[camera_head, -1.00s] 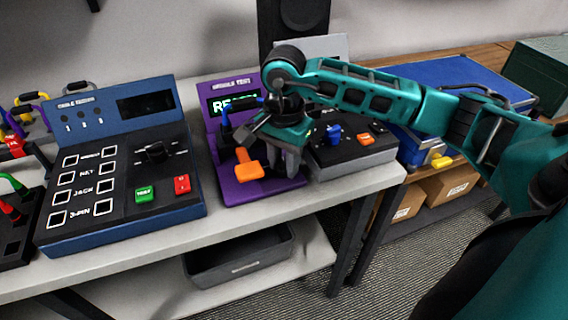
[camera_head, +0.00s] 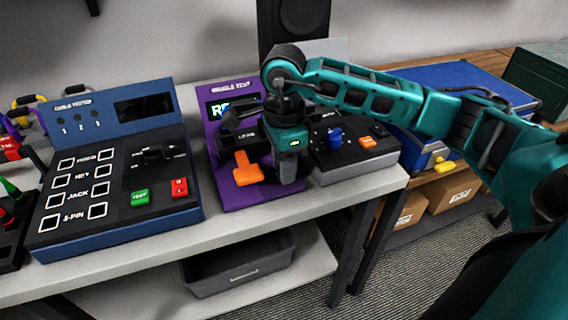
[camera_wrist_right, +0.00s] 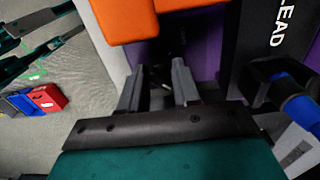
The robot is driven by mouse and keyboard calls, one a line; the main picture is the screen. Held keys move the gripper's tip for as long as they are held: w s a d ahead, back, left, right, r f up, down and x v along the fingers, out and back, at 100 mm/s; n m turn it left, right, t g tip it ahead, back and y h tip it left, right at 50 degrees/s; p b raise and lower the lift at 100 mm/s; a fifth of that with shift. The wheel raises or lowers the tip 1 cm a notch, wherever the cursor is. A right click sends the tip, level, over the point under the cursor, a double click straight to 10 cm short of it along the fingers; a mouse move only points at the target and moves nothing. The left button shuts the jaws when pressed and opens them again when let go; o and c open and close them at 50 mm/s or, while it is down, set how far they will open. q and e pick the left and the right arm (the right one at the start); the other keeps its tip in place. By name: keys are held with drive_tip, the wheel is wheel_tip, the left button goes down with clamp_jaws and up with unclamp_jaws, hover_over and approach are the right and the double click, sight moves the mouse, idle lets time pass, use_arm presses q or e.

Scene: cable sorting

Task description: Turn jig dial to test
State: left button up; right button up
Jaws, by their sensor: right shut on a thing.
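The purple test jig (camera_head: 216,178) stands on the grey bench, with a lit display (camera_head: 220,108) that is partly covered and an orange lever (camera_head: 247,172) at its front. My right gripper (camera_head: 290,178) points down over the jig's right side, just right of the lever. In the right wrist view its two fingers (camera_wrist_right: 158,88) are around a small dark part of the jig, and the gripper is shut on it. This fits the jig dial, mostly hidden by the gripper, so its setting cannot be read.
A blue cable tester (camera_head: 120,215) stands to the left. A black box with a blue knob (camera_head: 334,136) and an orange button (camera_head: 367,130) is close on the right. The bench's front edge is near, with a grey bin (camera_head: 238,272) below.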

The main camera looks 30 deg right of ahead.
idle(0.4)
drive_tip(key=o, duration=1.1)
drive_tip(key=shift+c, duration=0.2)
use_arm(q)
drive_tip(key=shift+a, duration=0.1)
use_arm(e)
drive_tip(key=shift+r, duration=0.15)
use_arm(q)
drive_tip(key=shift+s+a+p, duration=0.2)
drive_tip(key=shift+a+p, duration=0.05)
drive_tip(key=shift+p, duration=0.3)
use_arm(e)
wheel_tip(320, 180, up, 13)
use_arm(q)
drive_tip(key=shift+r, duration=0.1)
use_arm(e)
drive_tip(key=shift+s+f, duration=0.1)
drive_tip(key=shift+f, duration=0.1)
